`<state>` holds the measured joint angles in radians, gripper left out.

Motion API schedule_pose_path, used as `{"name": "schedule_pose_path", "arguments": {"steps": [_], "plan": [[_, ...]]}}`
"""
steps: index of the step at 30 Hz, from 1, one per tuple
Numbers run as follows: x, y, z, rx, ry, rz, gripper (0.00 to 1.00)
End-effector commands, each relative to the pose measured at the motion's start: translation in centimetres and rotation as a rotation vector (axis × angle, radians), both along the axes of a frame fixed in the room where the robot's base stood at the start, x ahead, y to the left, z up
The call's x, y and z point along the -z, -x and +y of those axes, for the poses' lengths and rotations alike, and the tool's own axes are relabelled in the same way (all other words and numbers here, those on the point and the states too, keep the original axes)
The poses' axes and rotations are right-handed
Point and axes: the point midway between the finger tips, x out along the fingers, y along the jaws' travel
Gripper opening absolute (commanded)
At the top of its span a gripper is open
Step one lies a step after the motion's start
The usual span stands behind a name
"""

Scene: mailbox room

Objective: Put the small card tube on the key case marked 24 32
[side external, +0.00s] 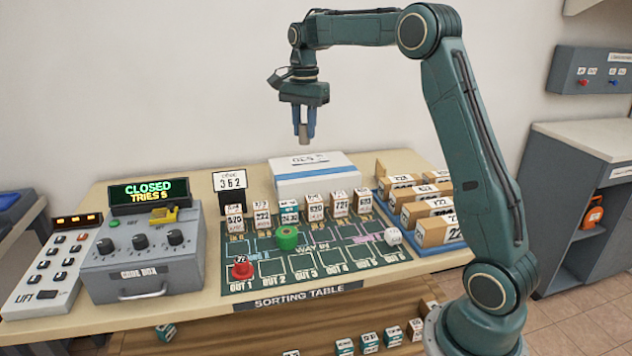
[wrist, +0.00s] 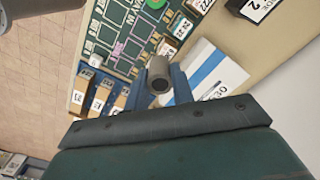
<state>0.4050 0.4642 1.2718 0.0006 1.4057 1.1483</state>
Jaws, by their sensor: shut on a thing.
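The small card tube (side external: 304,138) is a short grey-brown cylinder. My gripper (side external: 304,124) is shut on it and holds it upright, high above the back of the sorting table. In the wrist view the tube (wrist: 160,76) shows its round, hollow-looking end between the fingers. The key case marked 24 32 (side external: 289,213) is a small white and teal box in the back row on the green board, behind the green ring. It also shows in the wrist view (wrist: 183,28), above and right of the tube. Its top looks bare, and the tube is well apart from it.
Similar small cases stand on both sides in the row. A white box with a blue stripe (side external: 312,184) stands behind them, below my gripper. A blue tray (side external: 452,247) of cardboard boxes is at right; a 362 sign (side external: 231,181) and code box (side external: 143,262) are at left.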

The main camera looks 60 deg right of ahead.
Motion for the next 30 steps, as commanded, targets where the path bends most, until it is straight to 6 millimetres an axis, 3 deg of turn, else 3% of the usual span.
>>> {"name": "schedule_pose_path", "arguments": {"steps": [6,13,30], "plan": [[-0.6,-3.0,-0.4,0.006,0.000,-0.001,0.03],[-0.9,-5.2,-0.5,0.012,0.000,0.000,0.03],[-0.6,-6.2,-0.5,0.016,-0.001,0.001,0.03]]}}
